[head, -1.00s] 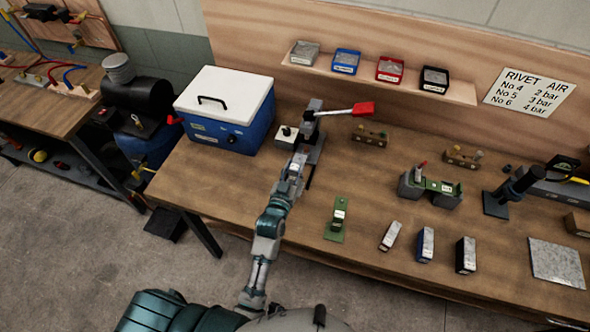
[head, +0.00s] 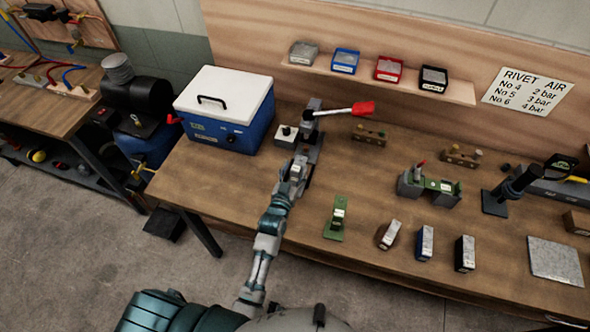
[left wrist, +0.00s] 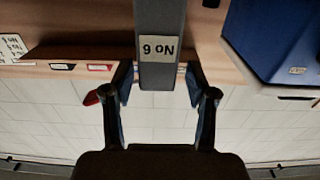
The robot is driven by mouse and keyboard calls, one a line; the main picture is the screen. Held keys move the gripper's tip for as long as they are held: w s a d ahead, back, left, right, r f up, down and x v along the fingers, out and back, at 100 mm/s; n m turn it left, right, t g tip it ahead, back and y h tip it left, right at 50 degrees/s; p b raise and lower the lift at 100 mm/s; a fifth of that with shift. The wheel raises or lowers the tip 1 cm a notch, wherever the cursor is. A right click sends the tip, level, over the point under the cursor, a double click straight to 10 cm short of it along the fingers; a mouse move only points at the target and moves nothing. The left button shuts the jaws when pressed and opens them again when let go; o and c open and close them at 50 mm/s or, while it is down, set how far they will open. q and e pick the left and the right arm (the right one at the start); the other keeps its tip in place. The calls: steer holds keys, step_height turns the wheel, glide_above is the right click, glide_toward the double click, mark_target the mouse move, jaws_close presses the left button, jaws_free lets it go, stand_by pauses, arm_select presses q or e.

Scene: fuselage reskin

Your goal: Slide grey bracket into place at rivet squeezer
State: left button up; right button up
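The rivet squeezer (head: 312,128) looks to be the grey bench tool with a red-handled lever, on the table beside the cooler. My left gripper (head: 296,172) is low in front of its base. In the left wrist view, which is upside down, the left gripper's fingers (left wrist: 160,84) stand on both sides of the dark grey bracket (left wrist: 162,72), which bears a "No 6" label. My right gripper is not in view.
A blue cooler with a white lid (head: 226,108) stands left of the squeezer. A green bracket (head: 336,220) lies to the right of my arm. Several small labelled blocks, a fixture with a green bracket (head: 432,187) and a black press (head: 505,192) are further right.

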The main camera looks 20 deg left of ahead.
arm_select(q)
steer(key=shift+s, duration=0.4)
steer(key=s, duration=1.1)
steer(key=shift+a, duration=0.15)
steer(key=shift+s+r, duration=0.1)
steer(key=shift+s, duration=0.1)
